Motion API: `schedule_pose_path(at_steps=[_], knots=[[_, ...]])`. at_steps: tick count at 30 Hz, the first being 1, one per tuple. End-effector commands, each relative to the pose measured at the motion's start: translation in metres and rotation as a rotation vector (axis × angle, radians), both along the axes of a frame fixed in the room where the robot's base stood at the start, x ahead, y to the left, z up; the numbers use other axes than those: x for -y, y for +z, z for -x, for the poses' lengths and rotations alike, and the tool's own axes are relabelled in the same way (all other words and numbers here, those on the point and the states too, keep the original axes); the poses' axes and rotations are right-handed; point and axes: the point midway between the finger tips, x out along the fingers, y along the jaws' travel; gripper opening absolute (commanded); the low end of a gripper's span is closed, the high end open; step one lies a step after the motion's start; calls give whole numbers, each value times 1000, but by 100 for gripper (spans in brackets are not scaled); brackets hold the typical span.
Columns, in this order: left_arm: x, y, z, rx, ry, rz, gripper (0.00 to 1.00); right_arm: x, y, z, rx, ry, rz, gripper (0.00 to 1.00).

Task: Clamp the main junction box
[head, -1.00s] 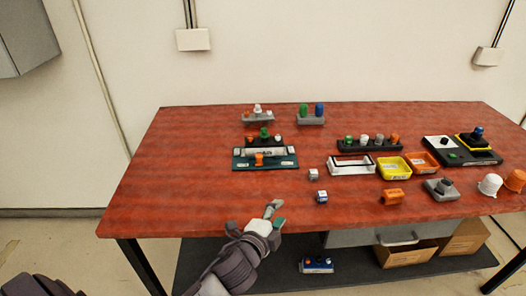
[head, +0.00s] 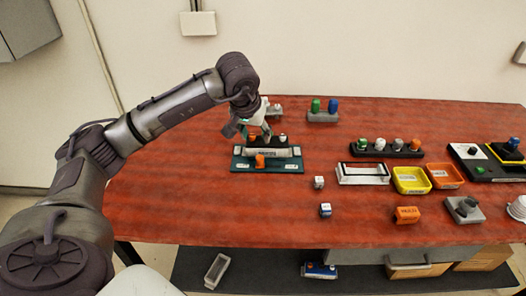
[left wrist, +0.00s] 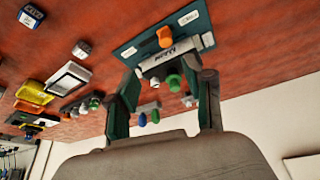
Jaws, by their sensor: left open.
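A pale grey box with a dark-lettered label (head: 278,153), likely the main junction box, lies on a teal base plate (head: 293,165) at the left of the table. An orange knob (head: 260,161) stands at its front. My left gripper (head: 262,134) is over the back edge of this assembly, pointing down and partly hiding the knobs behind the box. In the left wrist view the left gripper (left wrist: 171,78) is open, with a green knob (left wrist: 173,82) showing between its fingers and the labelled box (left wrist: 172,59) just beyond. Contact cannot be told. My right gripper is out of view.
Small blocks (head: 325,210), a white frame (head: 363,180), a yellow bin (head: 410,187) and an orange bin (head: 461,174) stand to the right. A grey holder with green and blue knobs (head: 322,116) is behind. The table's left end (head: 150,190) is clear.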

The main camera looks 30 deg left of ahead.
Motion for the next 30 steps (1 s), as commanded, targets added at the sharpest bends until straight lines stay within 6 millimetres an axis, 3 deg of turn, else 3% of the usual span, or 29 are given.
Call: schedule_pose_path(at_steps=[5,21,30], knots=[[-10,-8,-2,-12,1,-35,52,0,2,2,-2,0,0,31],[-19,-104,-40,-11,1,-30,52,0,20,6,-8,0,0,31],[-22,-125,-49,-7,0,-31,52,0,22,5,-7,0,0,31]])
